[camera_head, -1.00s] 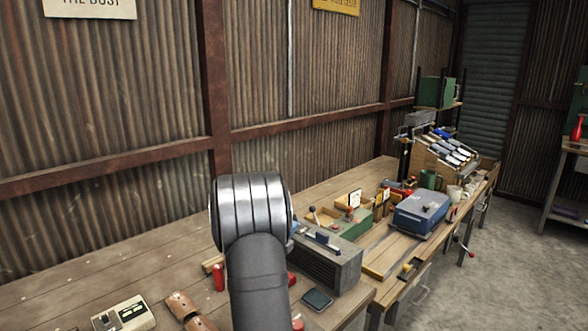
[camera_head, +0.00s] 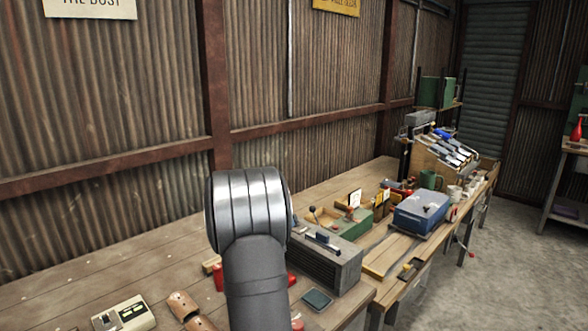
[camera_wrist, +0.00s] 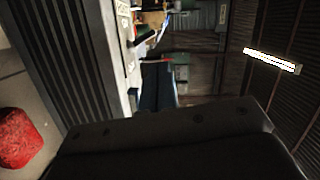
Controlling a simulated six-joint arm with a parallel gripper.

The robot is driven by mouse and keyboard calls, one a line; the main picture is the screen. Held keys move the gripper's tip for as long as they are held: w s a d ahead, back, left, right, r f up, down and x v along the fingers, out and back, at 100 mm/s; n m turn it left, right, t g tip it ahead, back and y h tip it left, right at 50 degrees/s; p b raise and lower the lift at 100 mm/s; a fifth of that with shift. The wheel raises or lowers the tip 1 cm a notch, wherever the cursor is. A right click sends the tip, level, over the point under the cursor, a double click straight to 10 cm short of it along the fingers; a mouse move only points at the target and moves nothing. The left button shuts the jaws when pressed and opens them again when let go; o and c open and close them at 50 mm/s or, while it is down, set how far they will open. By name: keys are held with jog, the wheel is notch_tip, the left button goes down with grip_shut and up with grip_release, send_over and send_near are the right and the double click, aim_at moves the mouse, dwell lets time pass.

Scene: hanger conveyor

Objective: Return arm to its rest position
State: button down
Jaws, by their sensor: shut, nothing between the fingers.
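My arm's grey wrist-side link and banded metal joint (camera_head: 248,215) stand in the middle of the head view, above the workbench (camera_head: 75,285). My gripper lies outside the head view. In the wrist view the dark body of my gripper (camera_wrist: 165,135) fills the lower part. It is shut and holds nothing that I can see. Its fingertips cannot be made out clearly in the dark picture.
A grey ribbed box (camera_head: 325,262), a blue case (camera_head: 421,212) and a green-sided tray (camera_head: 352,226) stand on the bench to the right. A beige control box (camera_head: 124,315) lies at the front left. A corrugated wall (camera_head: 100,100) backs the bench.

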jog(key=s+a+f+m+t+h, duration=0.1)
jog(key=s+a+f+m, duration=0.15)
jog(key=s+m, duration=0.4)
jog(key=w+d+r+n+y, duration=0.2)
jog(key=w+r+n+y, duration=0.2)
jog(key=n, duration=0.5)
jog(key=w+d+r+n+g+y, duration=0.1)
jog(key=w+r+n+y, duration=0.3)
jog(key=r+n, duration=0.4)
jog(key=shift+d+n+g+y, duration=0.35)
jog(key=shift+n+y, duration=0.1)
jog(key=shift+y, duration=0.25)
dwell(0.4)
